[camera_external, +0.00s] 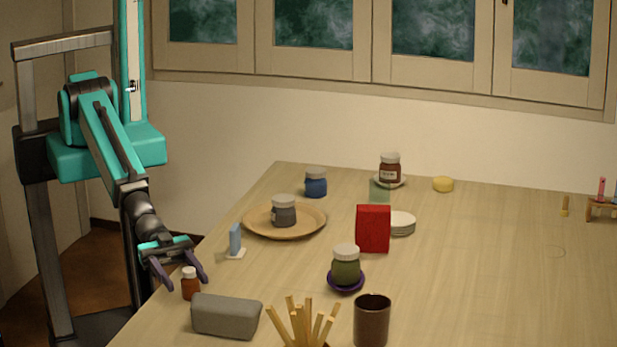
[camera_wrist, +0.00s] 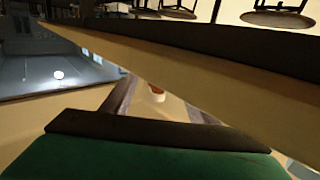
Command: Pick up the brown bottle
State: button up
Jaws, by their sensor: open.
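The brown bottle (camera_external: 190,287), small with a white cap, stands upright on the table near its left edge. My gripper (camera_external: 183,277) is open, its two dark fingers spread on either side of the bottle in the external view. I cannot tell whether the bottle is fully between the fingers or whether either one touches it. In the wrist view the bottle (camera_wrist: 157,93) shows small, ahead of my gripper (camera_wrist: 163,98) and between its fingers.
A grey block (camera_external: 226,316) lies close by on the right. A blue block (camera_external: 235,239) on a white base stands behind. A holder of wooden sticks (camera_external: 306,326) and a dark cup (camera_external: 371,322) are at the front. A wooden plate (camera_external: 258,232) holds a grey jar.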

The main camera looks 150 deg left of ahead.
aim_at(185, 290)
jog(key=shift+w+f+b, duration=0.15)
jog(key=shift+w+b, duration=0.45)
jog(key=shift+b, duration=0.75)
jog(key=shift+w+b, duration=0.2)
jog(key=shift+b, duration=0.35)
jog(key=shift+w, duration=0.3)
jog(key=shift+w+p, duration=0.45)
jog(key=shift+w, duration=0.5)
jog(key=c, duration=1.1)
jog(key=shift+c, duration=0.2)
jog(key=shift+r, duration=0.2)
